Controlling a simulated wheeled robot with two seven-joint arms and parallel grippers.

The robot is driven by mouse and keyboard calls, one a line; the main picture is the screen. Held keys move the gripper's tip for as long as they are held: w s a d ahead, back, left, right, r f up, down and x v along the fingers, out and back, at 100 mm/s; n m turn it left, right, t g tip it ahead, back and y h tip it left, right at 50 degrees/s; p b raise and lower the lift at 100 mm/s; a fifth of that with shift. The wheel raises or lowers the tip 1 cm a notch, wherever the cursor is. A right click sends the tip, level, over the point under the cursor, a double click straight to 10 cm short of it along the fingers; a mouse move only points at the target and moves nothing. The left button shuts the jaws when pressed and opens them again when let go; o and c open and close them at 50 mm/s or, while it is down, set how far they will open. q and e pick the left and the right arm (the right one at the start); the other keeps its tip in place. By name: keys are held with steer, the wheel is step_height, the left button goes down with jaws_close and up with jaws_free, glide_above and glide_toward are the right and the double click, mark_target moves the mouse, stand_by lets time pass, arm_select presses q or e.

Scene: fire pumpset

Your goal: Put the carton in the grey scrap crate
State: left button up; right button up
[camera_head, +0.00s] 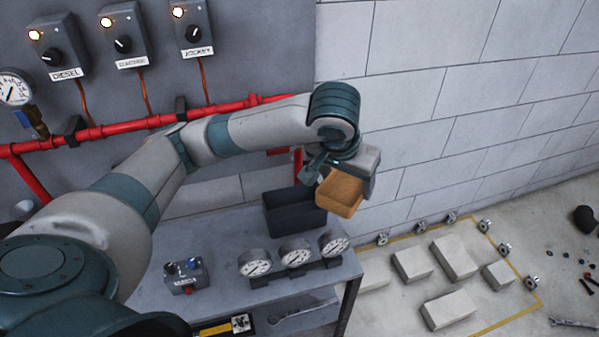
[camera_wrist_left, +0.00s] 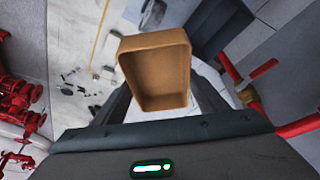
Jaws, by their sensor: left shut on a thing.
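The carton (camera_head: 341,192) is a small open-topped tan box. My left gripper (camera_head: 335,172) is shut on it and holds it up, near the right end of the bench. In the left wrist view the carton (camera_wrist_left: 157,72) sits between the fingers, and its inside looks empty. The dark grey crate (camera_head: 292,212) stands on the bench just left of and below the carton in the head view. It also shows in the left wrist view (camera_wrist_left: 216,32), beyond the carton. My right gripper is in neither view.
Three gauges (camera_head: 295,252) in a row and a small switch box (camera_head: 186,276) stand on the bench (camera_head: 222,253). A red pipe (camera_head: 150,122) runs along the panel behind my left arm. Pale blocks (camera_head: 447,306) lie on the floor to the right.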

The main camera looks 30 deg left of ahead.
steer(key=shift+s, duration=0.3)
